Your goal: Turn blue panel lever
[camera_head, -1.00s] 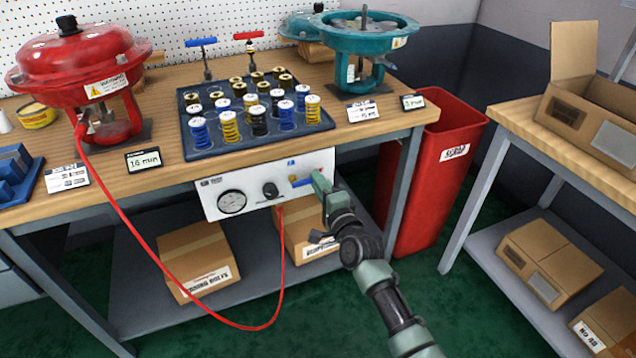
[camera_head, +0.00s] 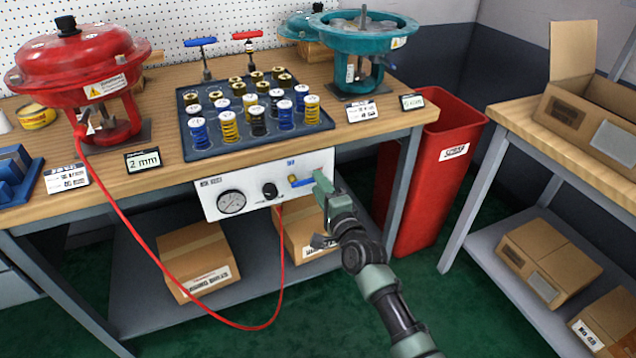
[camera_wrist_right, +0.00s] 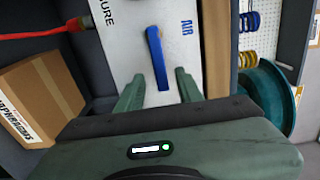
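The blue panel lever (camera_head: 302,183) is on the right part of the white control panel (camera_head: 258,207), below the bench top. In the right wrist view the lever (camera_wrist_right: 156,55) stands nearly upright beside the letters "AIR". My right gripper (camera_head: 318,184) is at the lever's right end in the head view. In the right wrist view its two fingers (camera_wrist_right: 160,82) are open, one on each side of the lever's lower end, with gaps between them and the lever. My left gripper is not in view.
The panel also carries a round gauge (camera_head: 231,202) and a black knob (camera_head: 270,190). A red hose (camera_head: 130,232) runs from the red actuator (camera_head: 80,65) to the panel. A small display (camera_head: 143,160) reads 2 mm. A tray of springs (camera_head: 255,115) stands above.

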